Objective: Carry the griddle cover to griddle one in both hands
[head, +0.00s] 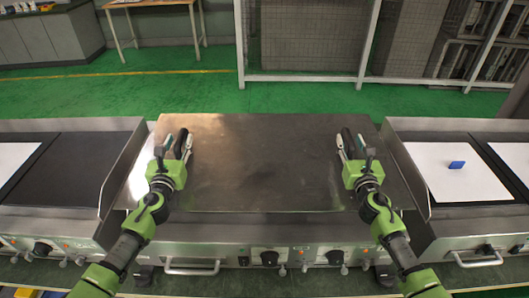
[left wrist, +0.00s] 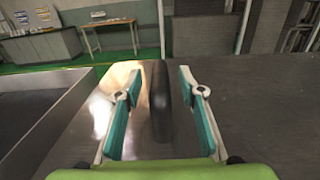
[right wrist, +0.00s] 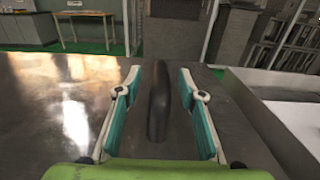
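The griddle cover (head: 264,165) is a flat dark metal plate lying over the middle griddle in the head view. It has a black handle near each side. My left gripper (head: 177,146) is open, with its fingers on either side of the left handle (left wrist: 160,100) and gaps showing. My right gripper (head: 352,147) is open around the right handle (right wrist: 158,100) in the same way, also with gaps. Griddles stand to the left (head: 75,165) and right (head: 450,170); no label shows which is griddle one. The middle griddle's cooking surface is hidden under the cover.
The right griddle has a white surface with a small blue block (head: 456,165) on it. The left griddle has a black surface beside a white one. Raised metal side walls flank the cover. Knobs and bar handles (head: 192,267) line the front. Green floor lies behind.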

